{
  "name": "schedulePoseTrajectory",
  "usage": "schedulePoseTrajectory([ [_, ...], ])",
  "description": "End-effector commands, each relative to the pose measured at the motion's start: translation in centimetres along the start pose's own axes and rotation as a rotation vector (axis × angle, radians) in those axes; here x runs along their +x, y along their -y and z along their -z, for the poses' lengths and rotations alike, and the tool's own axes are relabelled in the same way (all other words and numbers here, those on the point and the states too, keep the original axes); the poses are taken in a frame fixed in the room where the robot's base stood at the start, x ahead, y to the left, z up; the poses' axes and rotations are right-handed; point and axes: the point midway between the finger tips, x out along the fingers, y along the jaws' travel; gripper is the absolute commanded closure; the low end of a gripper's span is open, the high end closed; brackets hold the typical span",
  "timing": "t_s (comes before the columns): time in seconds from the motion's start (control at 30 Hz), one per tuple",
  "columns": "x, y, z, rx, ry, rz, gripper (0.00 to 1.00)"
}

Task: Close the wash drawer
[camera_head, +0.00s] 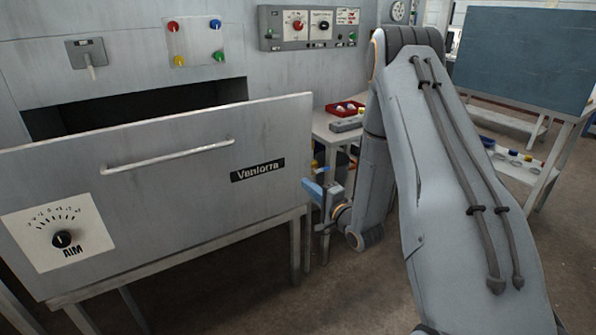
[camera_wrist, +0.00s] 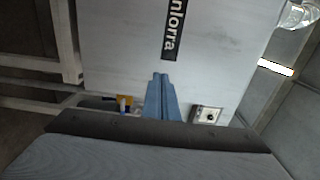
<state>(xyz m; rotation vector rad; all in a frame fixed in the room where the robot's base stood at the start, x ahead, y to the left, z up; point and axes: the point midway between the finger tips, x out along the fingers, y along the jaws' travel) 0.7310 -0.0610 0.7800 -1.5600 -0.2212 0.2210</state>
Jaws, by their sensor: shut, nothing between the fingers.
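The wash drawer (camera_head: 160,190) is a grey metal front with a bar handle (camera_head: 168,156), a "Vanlorra" label and a black dial on a white plate. It stands pulled out, with a dark opening (camera_head: 140,105) showing behind its top edge. My gripper (camera_head: 309,185) is at the right end of the drawer front, its blue fingers pointing left. In the wrist view my gripper (camera_wrist: 160,76) is shut and empty, its tips in front of the drawer face (camera_wrist: 120,40) just below the label. I cannot tell whether the tips touch the panel.
The cabinet above carries a lever switch (camera_head: 90,58), a panel of coloured buttons (camera_head: 196,42) and a control box (camera_head: 308,27). A side table with a red tray (camera_head: 345,108) stands behind my arm. A blue board (camera_head: 522,60) is at the right. Floor is open in front.

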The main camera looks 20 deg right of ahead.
Motion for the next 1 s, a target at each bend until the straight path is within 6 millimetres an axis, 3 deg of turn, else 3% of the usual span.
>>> schedulePoseTrajectory([
  [0.3,6.4,0.0,0.0,-0.001,0.001,0.001,1.0],
  [0.5,9.5,0.1,-0.1,0.0,0.001,0.001,1.0],
  [0.7,10.9,0.0,0.1,0.0,-0.001,0.0,1.0],
  [1.0,11.2,0.0,0.1,0.0,-0.002,0.0,1.0],
])
